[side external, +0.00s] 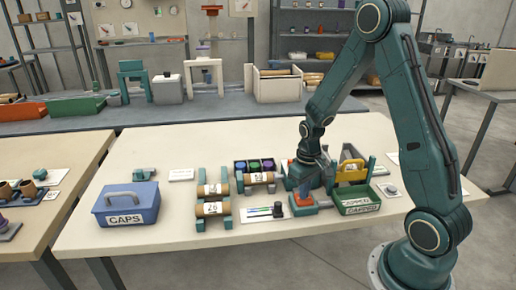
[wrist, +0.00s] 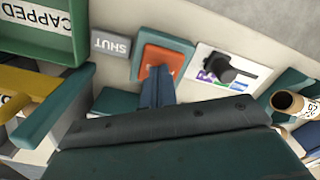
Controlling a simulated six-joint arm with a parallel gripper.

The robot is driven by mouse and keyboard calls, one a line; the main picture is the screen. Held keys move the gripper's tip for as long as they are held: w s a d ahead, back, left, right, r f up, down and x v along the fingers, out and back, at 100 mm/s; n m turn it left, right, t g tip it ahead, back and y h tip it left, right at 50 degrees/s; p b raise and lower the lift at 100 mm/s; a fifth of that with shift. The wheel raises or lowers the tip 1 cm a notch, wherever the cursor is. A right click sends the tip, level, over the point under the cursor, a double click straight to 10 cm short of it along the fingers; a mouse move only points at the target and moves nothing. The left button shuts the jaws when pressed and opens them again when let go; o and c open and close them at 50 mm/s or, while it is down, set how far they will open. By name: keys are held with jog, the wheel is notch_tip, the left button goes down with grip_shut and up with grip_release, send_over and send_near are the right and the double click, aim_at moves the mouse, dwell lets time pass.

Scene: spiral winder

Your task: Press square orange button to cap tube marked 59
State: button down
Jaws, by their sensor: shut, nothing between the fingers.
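A square orange button (wrist: 176,58) sits in a teal housing in the wrist view. In the side view the orange button (side external: 298,200) is on a low teal base at the front of the table. My gripper (wrist: 159,72) is shut and empty, its fingertips over the button's lower part; I cannot tell if they touch it. In the side view my gripper (side external: 298,190) points down just above it. A brown tube (side external: 259,178) with a white label lies in a teal holder to the left; its number is too small to read. Its open end (wrist: 288,101) shows in the wrist view.
A black selector knob (wrist: 222,68) stands on a coloured card beside the button. A grey SHUT plate (wrist: 112,44) and a green CAPPED bin (wrist: 66,55) are on the other side. Tubes, one marked 26 (side external: 212,209), lie in a rack left of a dark cap tray (side external: 236,167). A blue CAPS box (side external: 125,205) stands far left.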

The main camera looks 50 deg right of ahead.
notch_tip(320, 180, up, 8)
dwell(1.5)
jog(key=shift+r, duration=0.1)
jog(key=s+a+r+n+t, duration=0.3)
jog(key=s+a+r+t, duration=0.2)
jog(key=s+a+r, duration=0.9)
jog(key=shift+s+a+r+t, duration=0.2)
jog(key=shift+r+t, duration=0.1)
jog(key=shift+r, duration=1.25)
jog(key=shift+w, duration=0.1)
dwell(0.4)
